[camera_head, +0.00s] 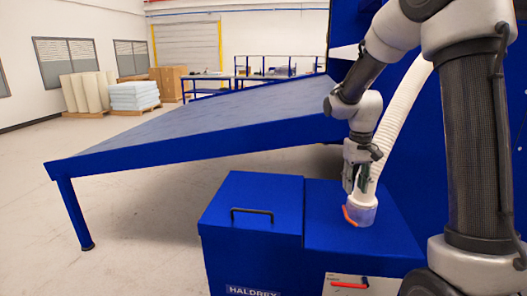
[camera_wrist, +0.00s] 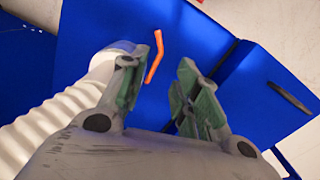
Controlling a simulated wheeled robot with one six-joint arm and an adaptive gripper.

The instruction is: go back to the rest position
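My gripper (camera_head: 357,184) hangs at the end of my arm above the blue machine box, next to the white ribbed hose (camera_head: 402,105). In the wrist view my gripper (camera_wrist: 158,92) has its two green-padded fingers spread apart with nothing between them. An orange lever (camera_head: 349,216) sits at the hose's clear end collar (camera_head: 364,212). The lever also shows in the wrist view (camera_wrist: 155,56), beyond the fingertips and apart from them.
A blue box with a black-handled lid (camera_head: 251,212) stands left of the hose. A large sloping blue table (camera_head: 200,122) lies behind it. A red-handled part (camera_head: 349,285) is on the box front. Pallets with foam blocks (camera_head: 134,94) stand far left. Open floor (camera_head: 140,215) lies left.

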